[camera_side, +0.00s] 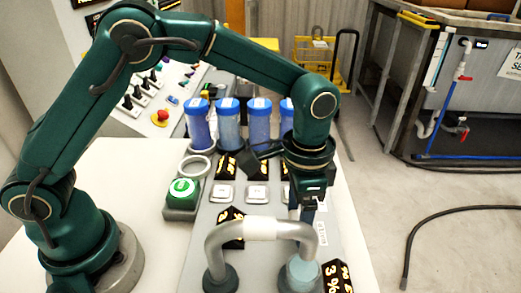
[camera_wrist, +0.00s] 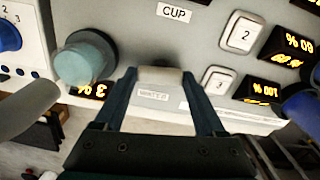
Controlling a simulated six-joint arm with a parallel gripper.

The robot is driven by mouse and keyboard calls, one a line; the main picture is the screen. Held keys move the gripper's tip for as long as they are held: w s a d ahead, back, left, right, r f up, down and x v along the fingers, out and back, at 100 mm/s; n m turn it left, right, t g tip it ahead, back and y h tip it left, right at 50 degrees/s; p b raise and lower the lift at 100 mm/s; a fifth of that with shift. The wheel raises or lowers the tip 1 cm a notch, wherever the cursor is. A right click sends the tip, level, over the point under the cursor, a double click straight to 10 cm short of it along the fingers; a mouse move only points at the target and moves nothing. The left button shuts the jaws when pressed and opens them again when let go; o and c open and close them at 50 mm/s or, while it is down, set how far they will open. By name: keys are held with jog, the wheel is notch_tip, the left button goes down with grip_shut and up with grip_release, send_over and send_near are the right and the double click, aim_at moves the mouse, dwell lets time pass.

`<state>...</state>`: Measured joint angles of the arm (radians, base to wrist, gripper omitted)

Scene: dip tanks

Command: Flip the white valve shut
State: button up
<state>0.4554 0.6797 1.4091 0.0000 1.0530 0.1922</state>
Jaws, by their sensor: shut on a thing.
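My gripper (camera_side: 306,208) points down over the right side of the grey control panel, just behind the right leg of a bent grey pipe. In the wrist view its two dark fingers (camera_wrist: 159,80) stand either side of a pale, whitish handle (camera_wrist: 160,74), which looks like the white valve. The fingers are shut on it, one at each end. A small label lies on the panel just below the handle in that view. In the side view the handle is hidden behind the gripper and pipe, so its turn angle cannot be told.
The bent pipe (camera_side: 262,229) with a white band arches in front of my gripper. A pale blue fitting (camera_side: 300,272) is at its right foot. Blue-filled cylinders (camera_side: 229,125) stand behind. A green button (camera_side: 183,191) and white square buttons (camera_side: 257,193) lie left. Displays line the panel.

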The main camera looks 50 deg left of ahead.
aim_at(297, 221)
jog(key=shift+r+m, duration=0.1)
jog(key=shift+m, duration=0.6)
jog(key=o, duration=1.3)
jog(key=shift+r, duration=2.55)
